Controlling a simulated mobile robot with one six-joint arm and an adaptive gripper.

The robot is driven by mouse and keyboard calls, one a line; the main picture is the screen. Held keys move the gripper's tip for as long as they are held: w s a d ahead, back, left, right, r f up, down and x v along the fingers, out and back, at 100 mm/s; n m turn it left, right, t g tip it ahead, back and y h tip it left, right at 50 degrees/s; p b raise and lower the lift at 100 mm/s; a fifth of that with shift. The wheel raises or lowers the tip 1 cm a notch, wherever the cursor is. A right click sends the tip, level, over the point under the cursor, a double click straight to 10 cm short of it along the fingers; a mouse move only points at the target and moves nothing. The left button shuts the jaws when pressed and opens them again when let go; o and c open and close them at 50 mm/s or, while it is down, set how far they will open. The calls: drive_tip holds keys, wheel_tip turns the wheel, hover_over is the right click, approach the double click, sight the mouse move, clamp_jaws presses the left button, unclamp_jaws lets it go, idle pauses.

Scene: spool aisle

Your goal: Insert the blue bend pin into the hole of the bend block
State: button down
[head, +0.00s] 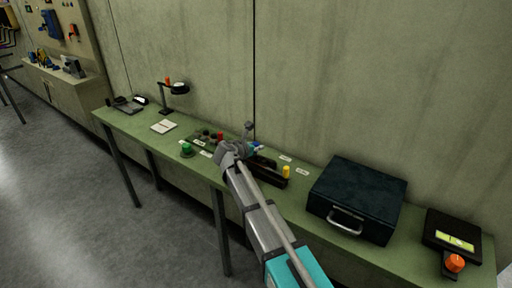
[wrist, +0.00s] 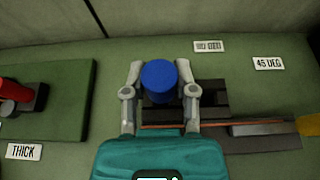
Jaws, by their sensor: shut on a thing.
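The blue bend pin (wrist: 158,78) stands between the two fingers of my gripper (wrist: 160,72), which is shut on it. A bit of blue also shows by my gripper in the head view (head: 258,147). The dark bend block (wrist: 213,97) lies below and behind the pin in the wrist view. It also shows beside my gripper in the head view (head: 268,167). The pin hides what is directly under it, so I cannot tell whether its lower end is above the hole or in it.
A yellow piece (head: 286,171) stands at the block's right end. A red piece (wrist: 14,90) is on a green plate (wrist: 70,105) to the left. A green knob (head: 186,149), a dark case (head: 358,195) and a lamp (head: 179,88) share the bench. Labels lie around.

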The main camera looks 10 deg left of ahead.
sight(256, 155)
drive_tip(key=shift+f+b, duration=0.4)
drive_tip(key=shift+f+b, duration=1.35)
drive_tip(key=shift+c, duration=1.7)
unclamp_jaws()
drive_tip(key=shift+r, duration=0.1)
drive_tip(key=shift+r, duration=0.1)
wheel_tip(256, 155, up, 8)
drive_tip(key=p, duration=0.7)
drive_tip(key=shift+f+p, duration=0.25)
drive_tip(key=shift+p, duration=0.15)
drive_tip(key=a+f+p+v, duration=0.1)
drive_tip(key=f+p+v, duration=0.1)
drive_tip(key=v, duration=1)
drive_tip(key=s+a+f+p+v, duration=0.1)
drive_tip(key=f+p+v, duration=0.1)
drive_tip(key=v, duration=1.1)
drive_tip(key=shift+s+f+p, duration=0.35)
drive_tip(key=shift+f, duration=0.2)
